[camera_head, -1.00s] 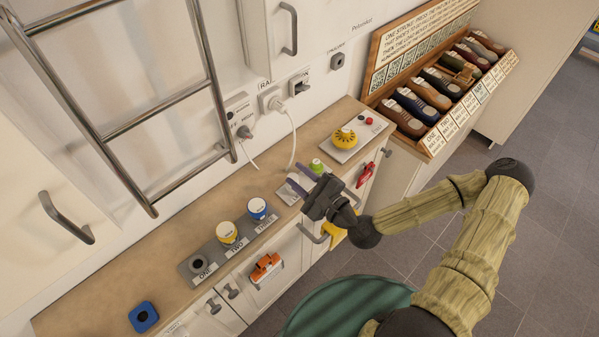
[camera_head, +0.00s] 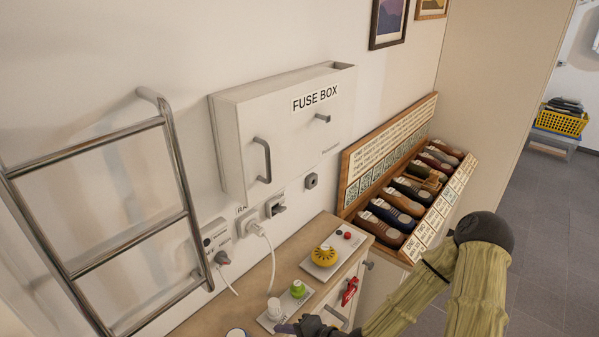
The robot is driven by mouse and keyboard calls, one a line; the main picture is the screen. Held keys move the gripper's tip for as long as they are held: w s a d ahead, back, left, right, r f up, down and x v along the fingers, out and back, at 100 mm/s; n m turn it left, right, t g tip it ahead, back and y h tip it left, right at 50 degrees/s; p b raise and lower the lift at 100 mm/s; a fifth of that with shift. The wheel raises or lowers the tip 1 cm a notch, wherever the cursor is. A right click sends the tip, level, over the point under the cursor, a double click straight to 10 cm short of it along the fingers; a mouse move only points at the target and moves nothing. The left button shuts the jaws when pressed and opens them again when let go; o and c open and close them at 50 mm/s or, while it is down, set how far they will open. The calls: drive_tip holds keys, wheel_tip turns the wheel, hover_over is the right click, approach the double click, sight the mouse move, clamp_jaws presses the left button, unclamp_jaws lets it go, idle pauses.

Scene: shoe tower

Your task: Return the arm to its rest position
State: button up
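My gripper (camera_head: 300,328) shows only in part at the bottom edge of the head view, above the front part of the wooden counter. Its fingers are mostly cut off, so I cannot tell whether it is open or holds anything. My arm (camera_head: 415,295) is bent, with its dark elbow joint at the right and its forearm reaching left and down toward the counter.
A shoe rack (camera_head: 405,185) stands behind my arm. A metal ladder (camera_head: 110,215) is at left. Floor is clear at right.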

drive_tip(key=d+r+n+g+h, duration=0.2)
drive_tip(key=d+n+h, duration=0.55)
drive_tip(key=d, duration=0.55)
drive_tip(key=s+d+r+h, duration=0.1)
drive_tip(key=s+d+r, duration=0.1)
drive_tip(key=r, duration=0.5)
drive_tip(key=s+d+r+n+h, duration=0.1)
drive_tip(key=s+d+r+h, duration=0.1)
drive_tip(key=r, duration=0.5)
drive_tip(key=shift+s+d+r, duration=0.15)
drive_tip(key=shift+s+d, duration=0.3)
drive_tip(key=shift+d, duration=0.2)
